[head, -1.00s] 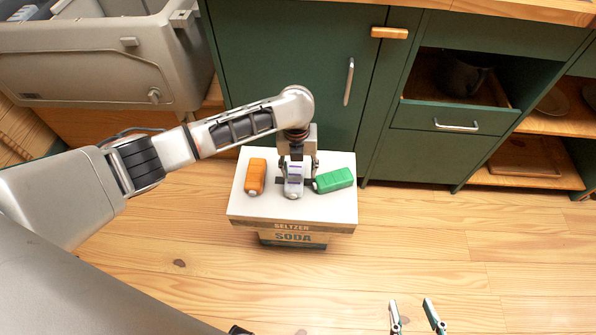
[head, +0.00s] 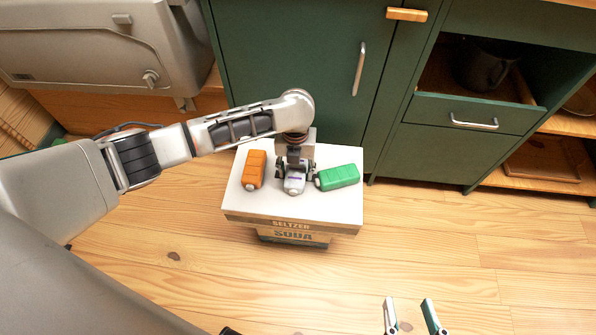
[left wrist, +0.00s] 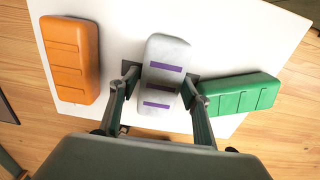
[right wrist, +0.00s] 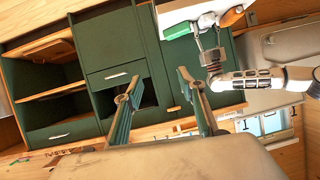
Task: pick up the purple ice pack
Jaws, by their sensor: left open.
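The purple ice pack (head: 294,187) is a pale grey block with purple stripes, lying on a white board top between an orange pack (head: 254,169) and a green pack (head: 338,177). My left gripper (head: 295,174) is over it from above and hides its far part in the head view. In the left wrist view the ice pack (left wrist: 164,72) lies between the two open fingers, one at each side; I cannot tell whether they touch it. The left fingertip on the right is close to the green pack (left wrist: 240,94). My right gripper (head: 409,301) is open and empty, away from the packs.
The white top (head: 290,211) rests on a soda box (head: 293,236) on the wooden floor. Green cabinets (head: 290,70) stand close behind it. A grey case (head: 95,45) is at the upper left. The floor at right is clear.

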